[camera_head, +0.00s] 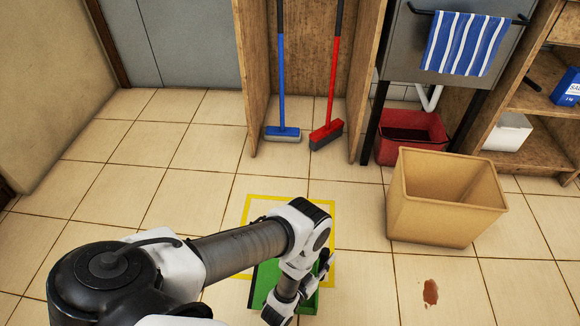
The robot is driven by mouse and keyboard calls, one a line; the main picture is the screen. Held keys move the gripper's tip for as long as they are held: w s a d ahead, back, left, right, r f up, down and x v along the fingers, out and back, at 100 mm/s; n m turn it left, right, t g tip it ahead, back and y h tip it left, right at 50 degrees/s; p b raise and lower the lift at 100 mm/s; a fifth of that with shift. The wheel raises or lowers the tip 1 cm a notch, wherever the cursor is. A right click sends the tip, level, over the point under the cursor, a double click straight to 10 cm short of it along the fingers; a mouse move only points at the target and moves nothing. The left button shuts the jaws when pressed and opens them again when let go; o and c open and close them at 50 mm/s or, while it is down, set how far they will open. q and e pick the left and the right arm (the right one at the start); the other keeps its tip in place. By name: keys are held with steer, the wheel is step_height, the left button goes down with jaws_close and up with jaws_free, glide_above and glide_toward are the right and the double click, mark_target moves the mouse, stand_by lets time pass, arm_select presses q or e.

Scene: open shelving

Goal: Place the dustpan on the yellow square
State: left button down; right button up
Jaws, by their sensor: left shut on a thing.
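The green dustpan (265,280) is low in the centre of the head view, partly hidden by my left arm. My left gripper (323,268) is at its right side, shut on the dustpan; the grip itself is mostly hidden by the wrist. The yellow square (288,198) is a taped outline on the tiled floor. The dustpan overlaps the lower part of the outline in the picture and reaches past its near edge. I cannot tell whether it touches the floor. My right gripper is not in view.
A tan bin (440,215) stands right of the square, with a red bin (412,140) behind it. A blue broom (282,133) and a red broom (327,133) stand in the wooden shelving. A brown stain (431,292) lies at lower right. Floor left of the square is clear.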

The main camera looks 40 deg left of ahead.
arm_select(q)
steer(key=w+a+b, duration=0.2)
steer(key=b, duration=0.1)
steer(key=w+a+f+b, duration=0.1)
steer(key=w+b, duration=0.1)
steer(key=b, duration=0.2)
steer(key=shift+w+a+f, duration=0.1)
steer(key=shift+a+f, duration=0.05)
steer(key=shift+a, duration=0.2)
steer(key=w+a+f+b, duration=0.4)
steer(key=w+a+b, duration=0.2)
steer(key=w, duration=0.1)
steer(key=shift+w+a+b, duration=0.3)
steer(key=shift+a+b, duration=0.05)
steer(key=shift+a, duration=0.05)
steer(key=c, duration=1)
jaws_free()
steer(key=shift+o, duration=0.2)
